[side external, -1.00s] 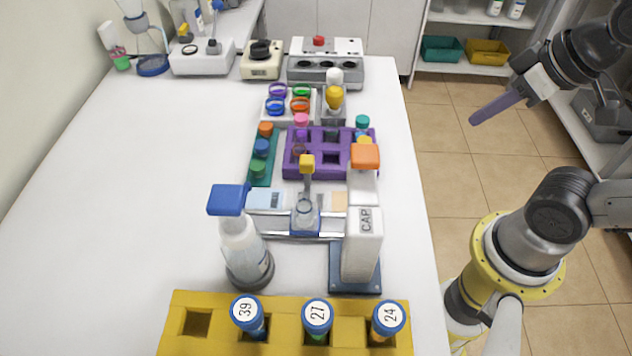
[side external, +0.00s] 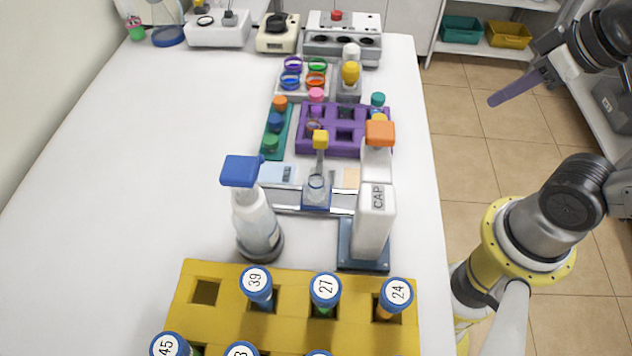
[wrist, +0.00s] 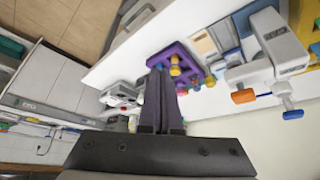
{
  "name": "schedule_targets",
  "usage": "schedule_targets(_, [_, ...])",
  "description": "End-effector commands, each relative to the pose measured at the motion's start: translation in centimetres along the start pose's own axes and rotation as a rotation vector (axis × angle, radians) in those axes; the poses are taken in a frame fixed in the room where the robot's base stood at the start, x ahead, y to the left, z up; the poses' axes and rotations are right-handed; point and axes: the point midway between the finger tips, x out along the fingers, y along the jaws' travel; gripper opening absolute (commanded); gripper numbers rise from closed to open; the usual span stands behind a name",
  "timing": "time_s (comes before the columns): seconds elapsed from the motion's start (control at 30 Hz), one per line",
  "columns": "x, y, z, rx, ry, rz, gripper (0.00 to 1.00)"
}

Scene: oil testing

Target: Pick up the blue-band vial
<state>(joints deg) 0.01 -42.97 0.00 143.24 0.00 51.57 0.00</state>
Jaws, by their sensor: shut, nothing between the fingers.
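My gripper (side external: 494,101) has long purple fingers and is shut and empty. It hangs in the air to the right of the table, over the floor. In the wrist view its fingers (wrist: 160,72) lie together, with the purple rack beyond them. I cannot tell which vial has the blue band. Candidates are the numbered blue-capped vials, 39 (side external: 257,284), 27 (side external: 325,292) and 24 (side external: 395,297), upright in the yellow rack (side external: 205,325). A blue-capped vial (side external: 275,122) also stands in the green rack (side external: 283,148). Nothing touches my gripper.
The purple rack (side external: 345,146) holds several capped vials. A blue-topped bottle (side external: 257,222) and a white CAP dispenser (side external: 375,222) stand between the racks. Coloured rings (side external: 292,63) and machines (side external: 343,40) are farther back. The table's left side is clear.

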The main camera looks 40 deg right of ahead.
Motion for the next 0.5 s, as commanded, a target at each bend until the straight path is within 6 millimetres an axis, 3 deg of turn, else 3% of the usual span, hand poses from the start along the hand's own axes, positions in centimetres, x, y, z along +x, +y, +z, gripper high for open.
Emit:
schedule_targets(0.2, [0.00,0.00,0.00,0.000,0.000,0.000,0.00])
schedule_targets(0.5, [0.00,0.00,0.00,0.000,0.000,0.000,0.54])
